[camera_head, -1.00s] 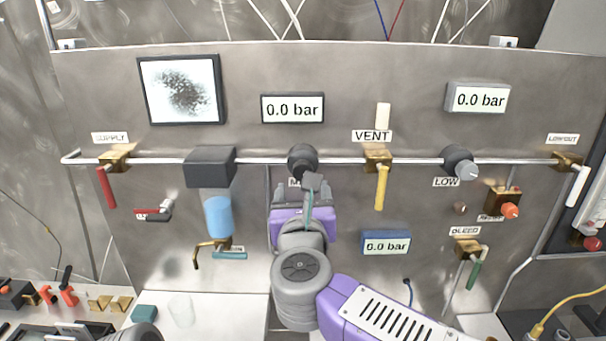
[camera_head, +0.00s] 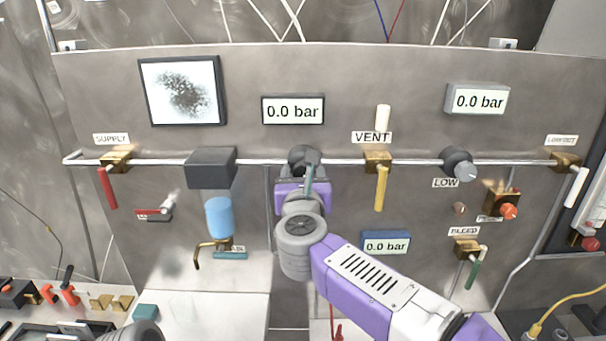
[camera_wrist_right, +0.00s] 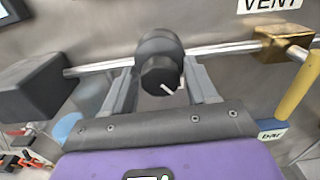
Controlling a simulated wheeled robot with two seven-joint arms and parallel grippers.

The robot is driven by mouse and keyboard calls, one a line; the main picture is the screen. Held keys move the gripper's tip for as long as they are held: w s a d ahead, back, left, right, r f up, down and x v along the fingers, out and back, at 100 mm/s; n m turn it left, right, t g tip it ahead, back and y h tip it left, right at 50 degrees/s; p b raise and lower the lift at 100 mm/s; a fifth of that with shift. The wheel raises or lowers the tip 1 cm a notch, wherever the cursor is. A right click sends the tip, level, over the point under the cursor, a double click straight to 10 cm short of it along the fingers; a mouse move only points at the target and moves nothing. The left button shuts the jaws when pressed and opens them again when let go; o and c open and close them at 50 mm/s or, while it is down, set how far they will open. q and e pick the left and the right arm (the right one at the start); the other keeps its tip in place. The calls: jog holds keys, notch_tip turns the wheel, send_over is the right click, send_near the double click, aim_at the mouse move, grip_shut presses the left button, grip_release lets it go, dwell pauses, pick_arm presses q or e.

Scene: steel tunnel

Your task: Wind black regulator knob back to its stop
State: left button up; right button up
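The black regulator knob (camera_head: 299,154) sits on the pipe in the middle of the panel, partly hidden by my right gripper (camera_head: 311,168) in the head view. In the right wrist view the round black knob (camera_wrist_right: 157,76) shows a white mark pointing to the lower right. My right gripper (camera_wrist_right: 161,82) is open, with one grey finger on each side of the knob and a visible gap to it on both sides. I cannot tell how far the fingertips reach along it.
The yellow VENT handle (camera_head: 381,187) hangs close to the right of the knob. A dark block (camera_head: 211,167) with a blue bowl (camera_head: 219,216) is to the left. The gauge (camera_head: 292,109) above reads 0.0 bar. A blue-framed display (camera_head: 386,243) is below right.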

jog(key=c, duration=0.8)
jog(key=shift+n, duration=0.3)
jog(key=n+p, duration=0.3)
jog(key=n, duration=0.3)
jog(key=shift+r, duration=0.15)
jog(key=n+p, duration=0.2)
jog(key=n, duration=0.2)
jog(key=shift+a, duration=0.1)
jog(key=n+p, duration=0.2)
jog(key=n, duration=0.1)
jog(key=shift+n, duration=0.4)
jog(key=n+p, duration=0.4)
jog(key=n, duration=0.3)
jog(key=shift+p, duration=0.4)
jog(key=n+p, duration=0.2)
jog(key=n, duration=0.2)
jog(key=shift+n+p, duration=0.3)
jog(key=shift+f+n+p, duration=0.25)
jog(key=shift+n+p, duration=0.55)
jog(key=shift+n, duration=0.7)
